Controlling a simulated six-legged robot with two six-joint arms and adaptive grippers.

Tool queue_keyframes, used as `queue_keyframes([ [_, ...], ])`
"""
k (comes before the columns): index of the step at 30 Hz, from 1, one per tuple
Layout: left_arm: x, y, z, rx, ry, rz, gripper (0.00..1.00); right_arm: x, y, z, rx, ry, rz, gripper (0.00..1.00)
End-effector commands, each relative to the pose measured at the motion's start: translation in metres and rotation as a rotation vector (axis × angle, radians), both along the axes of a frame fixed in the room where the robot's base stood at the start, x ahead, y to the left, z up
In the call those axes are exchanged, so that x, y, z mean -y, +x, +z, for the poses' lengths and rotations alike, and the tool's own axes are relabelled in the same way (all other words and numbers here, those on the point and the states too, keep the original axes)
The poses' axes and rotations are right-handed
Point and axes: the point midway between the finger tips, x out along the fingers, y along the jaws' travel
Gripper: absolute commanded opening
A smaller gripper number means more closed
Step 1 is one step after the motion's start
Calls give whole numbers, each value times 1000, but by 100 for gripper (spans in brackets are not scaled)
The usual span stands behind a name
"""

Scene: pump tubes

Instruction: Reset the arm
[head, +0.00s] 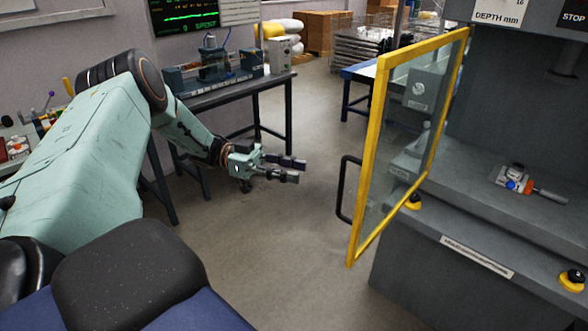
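My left arm comes in from the left, bent at the elbow, and reaches toward the middle of the head view. My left gripper (294,170) is in free air above the floor, left of the yellow-framed door. Its two fingers are apart with a narrow gap between them, and nothing shows in it. My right arm and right gripper are not in view.
A glass door with a yellow frame (368,165) and black handle (346,189) stands open on the grey machine (520,155). A dark workbench (225,92) stands behind my arm. Floor between is clear.

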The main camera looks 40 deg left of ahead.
Motion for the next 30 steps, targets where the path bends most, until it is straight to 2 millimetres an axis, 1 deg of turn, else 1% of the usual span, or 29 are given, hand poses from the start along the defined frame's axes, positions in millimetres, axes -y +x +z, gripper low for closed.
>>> queue_keyframes([
  [9, 0, 0, 0, 6, 2, 0, 33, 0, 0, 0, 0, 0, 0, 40],
  [11, 0, 2, -2, 26, 23, 9, 33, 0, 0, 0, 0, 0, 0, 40],
  [14, -7, 24, -4, 81, 39, 128, 33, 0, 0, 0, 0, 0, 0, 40],
  [16, -8, 40, -5, 100, 18, 244, 33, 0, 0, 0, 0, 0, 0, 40],
  [19, -3, 65, -12, 85, -16, 402, 33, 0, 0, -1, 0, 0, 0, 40],
  [21, 5, 79, -25, 48, -32, 497, 33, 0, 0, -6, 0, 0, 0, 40],
  [23, 13, 88, -40, 3, -40, 573, 33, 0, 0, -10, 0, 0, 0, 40],
  [25, 23, 95, -63, -66, -41, 654, 33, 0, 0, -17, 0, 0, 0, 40],
  [26, 29, 97, -74, -100, -39, 687, 33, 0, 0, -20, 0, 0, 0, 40],
  [27, 36, 98, -90, -149, -34, 727, 33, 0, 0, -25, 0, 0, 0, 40],
  [29, 48, 95, -117, -233, -16, 783, 33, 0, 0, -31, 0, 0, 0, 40],
  [30, 56, 91, -136, -292, 0, 818, 33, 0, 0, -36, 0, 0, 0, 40],
])
